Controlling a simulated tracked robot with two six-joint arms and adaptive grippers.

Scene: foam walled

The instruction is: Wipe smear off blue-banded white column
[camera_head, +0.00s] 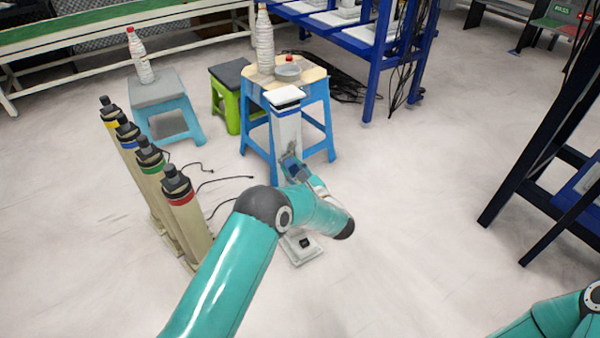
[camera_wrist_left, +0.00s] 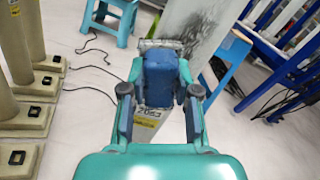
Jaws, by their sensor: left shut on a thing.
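A white column (camera_head: 287,130) stands upright in the middle of the head view, with a white cap on top and a square base (camera_head: 302,248) on the floor. In the left wrist view, the column (camera_wrist_left: 212,28) carries a dark grey smear (camera_wrist_left: 185,20) on its face. My left gripper (camera_head: 297,175) is shut on a blue wiping tool (camera_wrist_left: 160,80) with a pale front edge. The tool is at the column's face, below the smear; I cannot tell whether it touches. My right gripper is out of view.
Several beige posts with coloured bands, one of them blue (camera_head: 127,131), stand in a row at left. A blue stool (camera_head: 319,125) with bottles is behind the column. Blue racks (camera_head: 385,60) stand behind and right. Cables (camera_head: 225,180) lie on the floor.

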